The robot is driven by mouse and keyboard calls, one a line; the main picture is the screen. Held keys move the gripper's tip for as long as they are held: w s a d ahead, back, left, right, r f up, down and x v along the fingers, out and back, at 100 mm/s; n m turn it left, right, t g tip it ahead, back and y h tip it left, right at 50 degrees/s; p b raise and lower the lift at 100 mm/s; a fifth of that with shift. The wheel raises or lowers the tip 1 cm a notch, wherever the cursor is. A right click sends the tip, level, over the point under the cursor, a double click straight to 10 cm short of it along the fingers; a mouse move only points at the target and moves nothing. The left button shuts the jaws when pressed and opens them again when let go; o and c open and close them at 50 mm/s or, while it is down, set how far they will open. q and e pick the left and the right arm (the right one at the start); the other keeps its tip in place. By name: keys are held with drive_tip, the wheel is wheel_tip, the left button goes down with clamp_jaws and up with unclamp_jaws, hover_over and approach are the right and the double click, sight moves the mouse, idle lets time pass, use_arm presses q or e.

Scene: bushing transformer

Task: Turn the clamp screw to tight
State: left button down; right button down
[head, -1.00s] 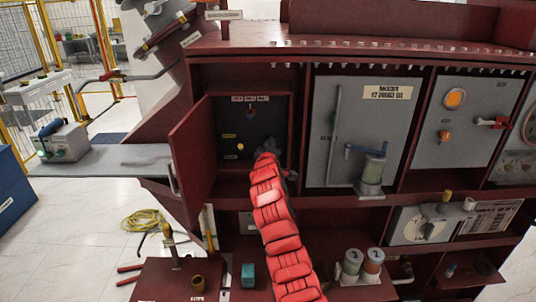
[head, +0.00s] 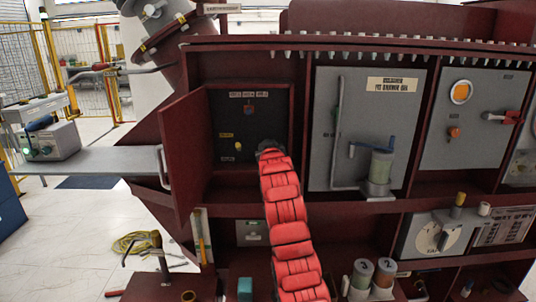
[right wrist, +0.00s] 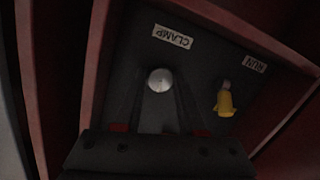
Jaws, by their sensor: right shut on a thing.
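The clamp screw (right wrist: 159,79) shows in the right wrist view as a round pale head on a dark panel, below a white CLAMP label (right wrist: 172,37). My right gripper (right wrist: 159,90) is shut on it, with one dark finger on each side of the screw. In the head view, my right gripper (head: 269,148) is at the lower right of the open recessed box (head: 250,100), at the end of my red arm. The screw is hidden behind it there. How far the screw is turned cannot be told. My left gripper is not in view.
A yellow knob (right wrist: 225,101) under a RUN label (right wrist: 255,64) is right of the screw. The box's red door (head: 188,155) stands open to the left. Red walls surround the recess.

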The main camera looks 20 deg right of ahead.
drive_tip(key=shift+f, duration=0.2)
idle(0.4)
drive_tip(key=c, duration=0.5)
unclamp_jaws()
drive_tip(key=shift+w, duration=0.1)
drive_tip(key=shift+r, duration=0.1)
drive_tip(key=shift+s+a+r+b, duration=0.15)
drive_tip(key=shift+s+b, duration=0.15)
drive_tip(key=shift+s, duration=0.25)
drive_tip(key=b+v, duration=0.2)
drive_tip(key=v, duration=1.4)
drive_tip(key=shift+s+b, duration=0.2)
drive_tip(key=shift+b, duration=0.2)
